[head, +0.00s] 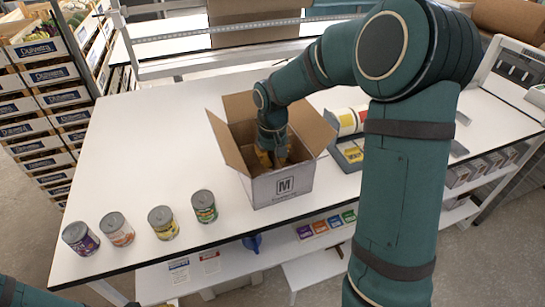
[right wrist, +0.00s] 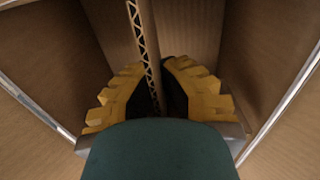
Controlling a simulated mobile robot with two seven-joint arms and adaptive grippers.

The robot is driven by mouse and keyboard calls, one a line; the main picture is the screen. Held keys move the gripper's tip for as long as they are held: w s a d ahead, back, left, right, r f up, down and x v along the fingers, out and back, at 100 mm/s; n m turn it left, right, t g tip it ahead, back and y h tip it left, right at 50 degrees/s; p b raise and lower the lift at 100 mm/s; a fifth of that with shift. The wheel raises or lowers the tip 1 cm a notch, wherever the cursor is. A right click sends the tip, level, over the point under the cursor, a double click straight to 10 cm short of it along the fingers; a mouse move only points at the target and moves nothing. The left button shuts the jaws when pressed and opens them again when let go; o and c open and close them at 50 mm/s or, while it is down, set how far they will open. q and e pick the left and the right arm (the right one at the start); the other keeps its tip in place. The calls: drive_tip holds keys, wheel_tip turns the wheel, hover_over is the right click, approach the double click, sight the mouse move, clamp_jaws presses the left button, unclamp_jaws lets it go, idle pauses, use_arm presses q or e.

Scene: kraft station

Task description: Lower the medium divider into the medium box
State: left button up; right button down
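The medium box (head: 284,186), brown inside with an "M" label on its pale front, stands on the white table with its flaps spread. My right gripper (head: 272,158) reaches down into it, with yellow fingers. The medium divider (right wrist: 143,45) shows in the right wrist view as a thin corrugated cardboard edge. It runs from the top down between the fingertips of the gripper (right wrist: 157,90), slightly slanted. The fingers are close together on either side; whether they press on it I cannot tell. The divider's lower part is hidden. My left gripper is not clearly in view.
Several cans stand left of the box, the nearest being a green one (head: 204,206). A grey tray (head: 348,156) with yellow and red items lies close to the box's right. The table (head: 150,130) is clear at the back left. Stacked crates (head: 45,90) stand beyond its left side.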

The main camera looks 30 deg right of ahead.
sight(273, 168)
drive_tip(key=shift+f+b, duration=1.05)
drive_tip(key=shift+f, duration=0.75)
drive_tip(key=c, duration=1.1)
unclamp_jaws()
drive_tip(key=shift+o, duration=0.2)
